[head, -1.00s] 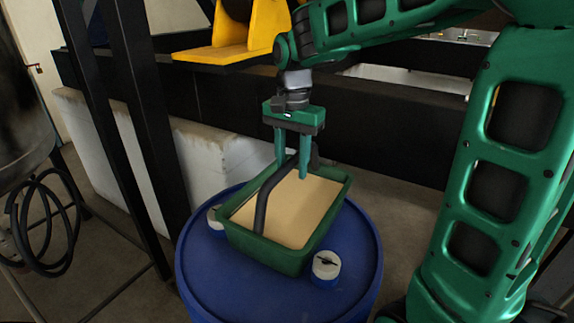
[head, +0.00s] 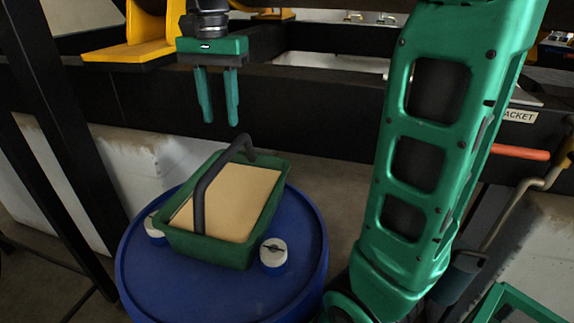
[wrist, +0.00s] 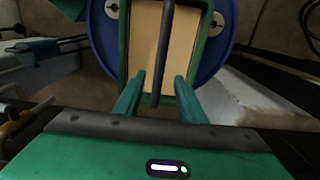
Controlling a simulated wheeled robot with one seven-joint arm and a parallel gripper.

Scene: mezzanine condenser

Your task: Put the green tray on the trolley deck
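The green tray (head: 205,247) has a tan, flat fill and a dark arched handle (head: 200,195). It rests on top of a blue drum (head: 240,295). My gripper (head: 218,110) hangs above and behind the tray, fingers pointing down, spread apart and empty. A clear gap shows between the fingertips and the handle. In the wrist view, the tray (wrist: 203,40) lies below the parted fingertips, with the handle (wrist: 163,50) running between them in the picture. I cannot identify the trolley deck in these views.
Two pale bung caps, one at right (head: 273,252), sit on the drum top beside the tray. A dark beam (head: 320,110) runs behind the drum, with a yellow bracket (head: 120,50) above. A green frame (head: 515,303) shows partly at the lower right.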

